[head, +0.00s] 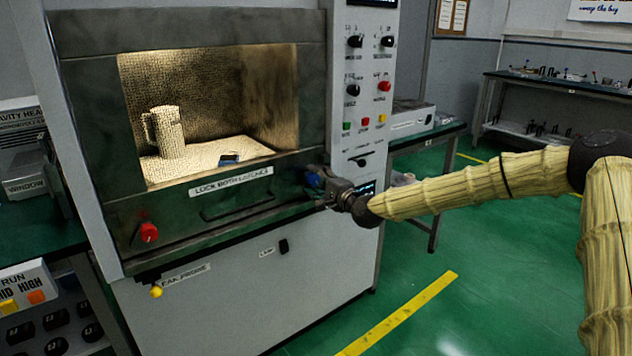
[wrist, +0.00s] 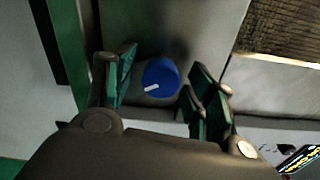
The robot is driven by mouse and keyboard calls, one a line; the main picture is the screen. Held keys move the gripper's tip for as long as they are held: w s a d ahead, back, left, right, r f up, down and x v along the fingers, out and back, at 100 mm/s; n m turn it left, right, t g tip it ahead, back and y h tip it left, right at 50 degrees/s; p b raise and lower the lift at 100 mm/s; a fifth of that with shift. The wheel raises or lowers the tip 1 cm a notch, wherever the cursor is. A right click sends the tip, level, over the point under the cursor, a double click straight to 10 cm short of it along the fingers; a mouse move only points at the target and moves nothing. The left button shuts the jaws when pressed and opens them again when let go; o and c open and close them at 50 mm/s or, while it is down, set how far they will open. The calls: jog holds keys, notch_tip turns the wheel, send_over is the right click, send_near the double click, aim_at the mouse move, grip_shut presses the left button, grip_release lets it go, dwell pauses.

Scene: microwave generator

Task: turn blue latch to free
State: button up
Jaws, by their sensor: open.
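The blue latch (wrist: 161,76) is a round blue knob with a white pointer mark on the microwave door's front. In the wrist view it sits between the open fingers of my gripper (wrist: 158,95), with gaps visible on both sides. In the head view my gripper (head: 325,187) is at the door's lower right corner and mostly hides the blue latch (head: 313,181). The white mark points to the lower left in the wrist view. A red latch (head: 149,232) is at the door's lower left.
The microwave door (head: 90,130) has a lit window with a mug (head: 166,133) inside. A control panel (head: 362,75) with knobs and buttons rises right of the door. A yellow knob (head: 156,291) sticks out below the door. Green floor (head: 440,245) is open to the right.

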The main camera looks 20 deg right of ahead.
jog(key=shift+s, duration=0.1)
jog(key=v, duration=1.1)
jog(key=shift+s+d, duration=0.15)
jog(key=shift+s, duration=0.25)
